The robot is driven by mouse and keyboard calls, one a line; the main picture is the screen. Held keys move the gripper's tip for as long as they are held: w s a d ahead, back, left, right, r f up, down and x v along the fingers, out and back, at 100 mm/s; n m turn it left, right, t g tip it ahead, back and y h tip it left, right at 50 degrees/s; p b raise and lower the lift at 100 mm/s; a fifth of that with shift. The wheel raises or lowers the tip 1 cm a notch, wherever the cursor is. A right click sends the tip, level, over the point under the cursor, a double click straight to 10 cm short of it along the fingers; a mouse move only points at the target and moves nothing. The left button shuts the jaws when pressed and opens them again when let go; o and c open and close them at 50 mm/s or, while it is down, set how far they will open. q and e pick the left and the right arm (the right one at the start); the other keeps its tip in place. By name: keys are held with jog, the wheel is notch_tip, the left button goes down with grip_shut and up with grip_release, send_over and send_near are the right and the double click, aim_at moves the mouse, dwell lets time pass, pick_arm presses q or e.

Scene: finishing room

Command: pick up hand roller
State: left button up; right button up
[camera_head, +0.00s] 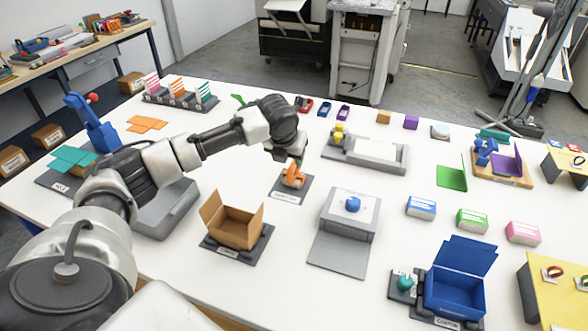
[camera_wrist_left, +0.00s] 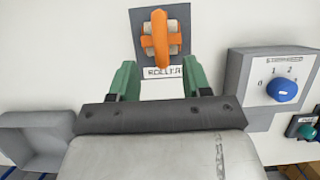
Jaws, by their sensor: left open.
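The hand roller (camera_head: 293,175) is orange with a pale roller part and rests on a dark labelled base plate (camera_head: 291,192) in the middle of the white table. It also shows at the top of the left wrist view (camera_wrist_left: 160,38). My left gripper (camera_wrist_left: 132,75) has its green fingers spread apart, with nothing between them. The fingers point towards the roller's plate, and the roller lies just beyond the fingertips in that view. In the head view my left wrist hangs above and just behind the roller and hides the gripper's fingers in part. My right gripper is not in view.
An open cardboard box (camera_head: 237,222) stands in front of the roller. A grey device with a blue knob (camera_head: 352,204) stands to its right. A grey tray device (camera_head: 366,150) is behind right. Bare table surrounds the roller's plate.

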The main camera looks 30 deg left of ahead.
aim_at(293, 163)
pick_arm(q)
jog(key=shift+w+p+x, duration=0.15)
jog(key=shift+p+x, duration=0.15)
jog(key=shift+x, duration=1.05)
jog(key=shift+w+p+x, duration=0.1)
jog(key=shift+p+x, duration=0.2)
jog(key=shift+x, duration=1.1)
jog(key=shift+r, duration=0.15)
grip_shut()
